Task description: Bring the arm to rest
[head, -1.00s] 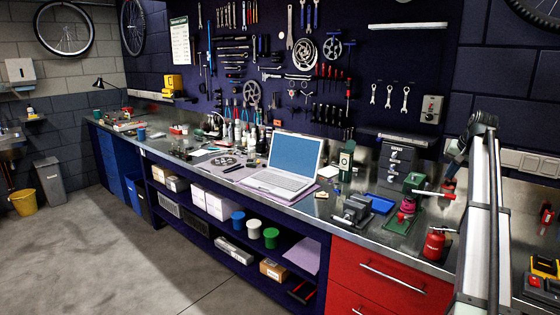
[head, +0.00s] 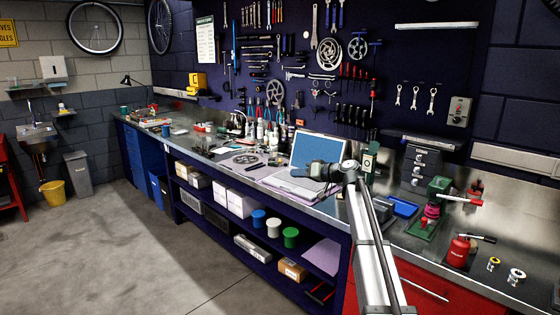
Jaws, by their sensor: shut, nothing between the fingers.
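My arm (head: 372,255) rises from the bottom of the head view and bends left at its top. My gripper (head: 303,173) is at the end of the arm, in front of the laptop (head: 318,150) on the bench. It is shut and holds nothing. The fingers are small and dark here. The gripper covers part of the laptop's keyboard and screen edge; its height above the bench is hard to tell.
The metal bench (head: 465,215) runs along the tool wall. A blue tray (head: 403,207), a green vise-like tool (head: 425,225) and a red canister (head: 458,251) stand right of my arm. Red drawers (head: 425,290) are below.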

